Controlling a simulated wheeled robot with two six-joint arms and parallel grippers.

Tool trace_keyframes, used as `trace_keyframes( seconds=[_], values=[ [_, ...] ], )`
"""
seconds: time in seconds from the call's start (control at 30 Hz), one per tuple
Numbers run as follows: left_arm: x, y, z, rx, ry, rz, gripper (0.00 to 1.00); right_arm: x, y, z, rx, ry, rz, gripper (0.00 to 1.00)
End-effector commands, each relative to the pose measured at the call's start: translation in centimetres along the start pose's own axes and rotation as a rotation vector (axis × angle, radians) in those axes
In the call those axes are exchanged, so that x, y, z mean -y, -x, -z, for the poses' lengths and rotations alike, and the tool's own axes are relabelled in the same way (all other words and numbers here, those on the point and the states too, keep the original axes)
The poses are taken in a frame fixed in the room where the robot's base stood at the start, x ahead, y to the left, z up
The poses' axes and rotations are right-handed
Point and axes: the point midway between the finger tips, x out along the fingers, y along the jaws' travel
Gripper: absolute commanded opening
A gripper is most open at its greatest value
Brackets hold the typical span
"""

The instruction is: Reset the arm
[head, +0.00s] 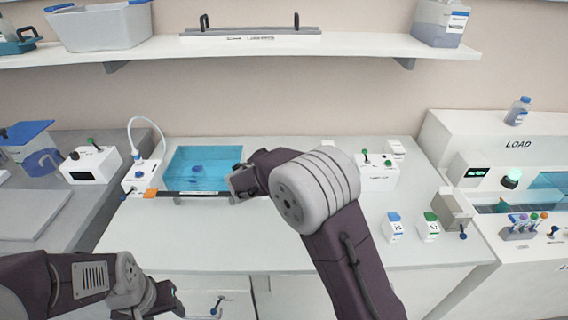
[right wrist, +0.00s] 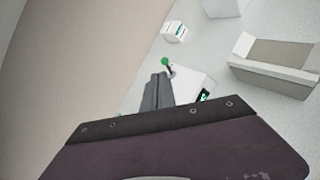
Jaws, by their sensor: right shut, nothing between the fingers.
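My right arm rises from the bottom middle of the head view and bends left over the bench. Its gripper (head: 240,182) is beside the right edge of the blue-tinted tank (head: 205,158). In the right wrist view my right gripper (right wrist: 157,92) is shut and empty, its fingers together near a white box with a green-knobbed lever (right wrist: 188,88). My left arm is low at the bottom left of the head view, in front of the bench. Its end (head: 166,299) shows dark and folded there, and I cannot make out its fingers.
The white bench (head: 300,245) is clear in front of my right arm. Small boxes with blue (head: 393,226) and green (head: 429,227) tops stand at its right. A LOAD station (head: 518,146) with a tube rack (head: 522,231) is farther right. A shelf (head: 340,46) runs above.

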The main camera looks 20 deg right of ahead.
Motion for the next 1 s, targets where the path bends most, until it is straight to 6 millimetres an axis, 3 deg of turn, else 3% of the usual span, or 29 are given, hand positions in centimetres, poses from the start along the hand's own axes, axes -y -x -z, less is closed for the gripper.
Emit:
trace_keyframes(
  seconds=[0.33, 0.37, 0.47, 0.5, 0.53, 0.6, 0.67, 0.7, 0.8, 0.9, 1.0],
  values=[
    [0.0, 0.2, 0.0, 0.0, 0.0, 0.0, 0.56, 0.1, -0.2, -0.5, 0.005, -0.005, 0.007, 0.0],
    [0.0, 0.5, 0.1, 0.0, 0.0, 0.0, 0.56, 0.0, -0.2, -1.3, 0.012, -0.015, 0.009, 0.0],
    [0.0, 1.8, 0.2, 0.0, 0.0, 0.0, 0.56, -0.1, 0.2, -6.4, 0.052, -0.08, 0.024, 0.0],
    [-0.1, 2.4, 0.3, 0.0, 0.0, 0.0, 0.56, 1.5, 0.6, -8.7, 0.062, -0.127, 0.074, 0.0],
    [-0.1, 2.9, 0.3, 0.0, 0.0, 0.0, 0.56, 3.6, 1.0, -9.8, 0.053, -0.179, 0.134, 0.0],
    [-0.1, 3.7, 0.4, -0.001, 0.0, 0.0, 0.56, 9.1, 2.6, -10.6, 0.005, -0.336, 0.297, 0.0],
    [-0.1, 4.3, 0.5, 0.0, 0.0, 0.0, 0.56, 13.6, 4.7, -9.8, -0.045, -0.504, 0.444, 0.0],
    [-0.1, 4.7, 0.5, 0.0, 0.0, 0.0, 0.56, 16.4, 6.5, -8.8, -0.078, -0.634, 0.548, 0.0],
    [-0.1, 5.3, 0.6, 0.0, 0.0, 0.0, 0.56, 21.7, 11.6, -4.9, -0.14, -0.987, 0.802, 0.0],
    [-0.1, 5.3, 0.6, 0.0, 0.0, 0.0, 0.56, 24.2, 15.7, -0.8, -0.154, -1.303, 1.007, 0.0],
    [-0.1, 5.2, 0.6, 0.0, 0.0, 0.0, 0.56, 25.0, 18.0, 2.1, -0.131, -1.52, 1.145, 0.0]
  ],
)
